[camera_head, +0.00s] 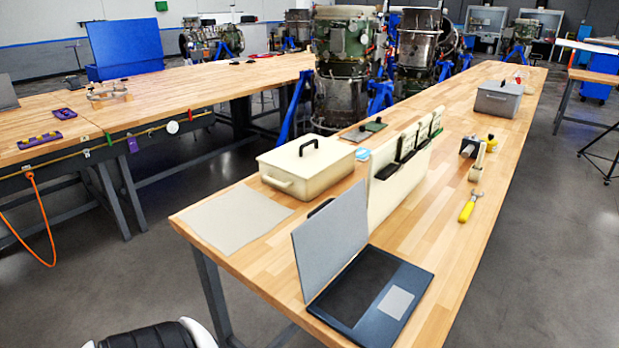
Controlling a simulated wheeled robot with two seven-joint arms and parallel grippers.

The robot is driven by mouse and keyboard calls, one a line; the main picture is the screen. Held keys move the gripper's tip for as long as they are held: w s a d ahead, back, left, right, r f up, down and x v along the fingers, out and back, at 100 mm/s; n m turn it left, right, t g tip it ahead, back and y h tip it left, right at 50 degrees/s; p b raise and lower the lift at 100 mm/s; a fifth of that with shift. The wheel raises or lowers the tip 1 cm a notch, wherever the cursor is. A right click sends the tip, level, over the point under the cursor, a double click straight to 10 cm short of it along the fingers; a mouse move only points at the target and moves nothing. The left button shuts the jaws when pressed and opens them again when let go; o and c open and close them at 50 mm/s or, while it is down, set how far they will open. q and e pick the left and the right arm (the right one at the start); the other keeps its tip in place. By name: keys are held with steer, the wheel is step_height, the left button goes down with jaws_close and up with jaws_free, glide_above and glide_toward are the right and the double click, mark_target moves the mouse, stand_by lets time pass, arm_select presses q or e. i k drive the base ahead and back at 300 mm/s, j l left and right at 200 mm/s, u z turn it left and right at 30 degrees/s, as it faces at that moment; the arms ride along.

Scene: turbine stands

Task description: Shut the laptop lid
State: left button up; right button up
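The laptop stands at the near end of the wooden workbench. Its lid (332,240) is up, showing a plain grey face, and rises from the left edge of the dark base. The base (367,293) lies flat on the bench, with its keyboard and a light touchpad (396,302) facing up. The lid is wide open, roughly upright. Neither gripper shows in the head view. A black and white rounded part at the bottom left edge seems to be mine.
The wooden bench (449,218) also holds a cream case (306,167) and a cream upright panel (400,185) behind the laptop. A grey mat (237,218) lies left of the lid. A yellow-handled tool (468,208) lies to the right. Bare wood lies right of the base.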

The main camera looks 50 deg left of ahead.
mark_target(331, 234)
steer(key=j+z, duration=0.1)
steer(key=j, duration=0.5)
steer(key=j+z, duration=0.1)
steer(key=j, duration=0.5)
steer(key=k+j+z, duration=0.1)
steer(key=j, duration=0.5)
steer(key=k+j+z, duration=0.1)
steer(key=j, duration=0.5)
steer(key=k+j+z, duration=0.1)
steer(key=j, duration=0.5)
steer(key=k+j+u, duration=0.4)
steer(key=k, duration=0.25)
